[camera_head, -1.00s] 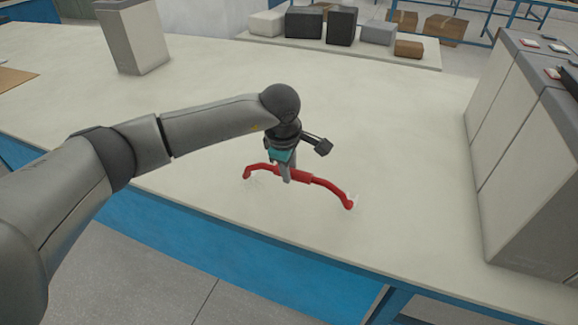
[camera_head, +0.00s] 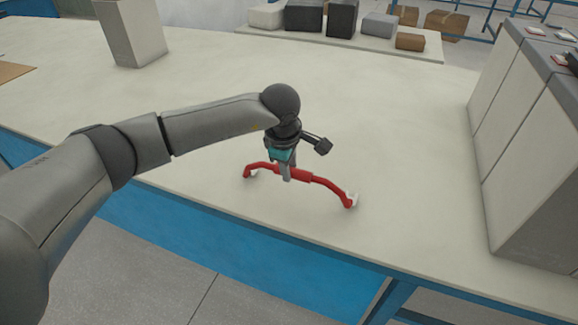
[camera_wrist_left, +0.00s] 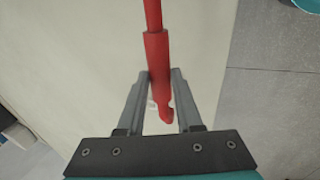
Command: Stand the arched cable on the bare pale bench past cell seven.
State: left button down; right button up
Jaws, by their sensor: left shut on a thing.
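The arched red cable (camera_head: 325,183) spans left to right over the bare pale bench (camera_head: 400,120) in the head view, with small pale tips at its two ends. The ends are at or very near the bench top; I cannot tell whether they touch. My left gripper (camera_head: 288,176) points down and is shut on the thick middle sleeve of the cable. In the left wrist view the cable (camera_wrist_left: 157,55) passes between the two fingers (camera_wrist_left: 160,88). My right gripper is not in view.
A row of tall grey cells (camera_head: 530,140) stands at the right. A lone grey block (camera_head: 132,35) stands at the back left. Several boxes sit on a pale board (camera_head: 370,44) behind. The bench's blue front edge is close in front of the cable.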

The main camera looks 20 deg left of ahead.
pick_arm(q)
jog(key=shift+f+b, duration=0.45)
dwell(0.4)
grip_release()
jog(key=shift+f, duration=0.1)
dwell(0.5)
dwell(0.3)
jog(key=p+v, duration=0.8)
jog(key=v, duration=0.3)
jog(key=shift+p, duration=0.4)
dwell(0.9)
dwell(0.5)
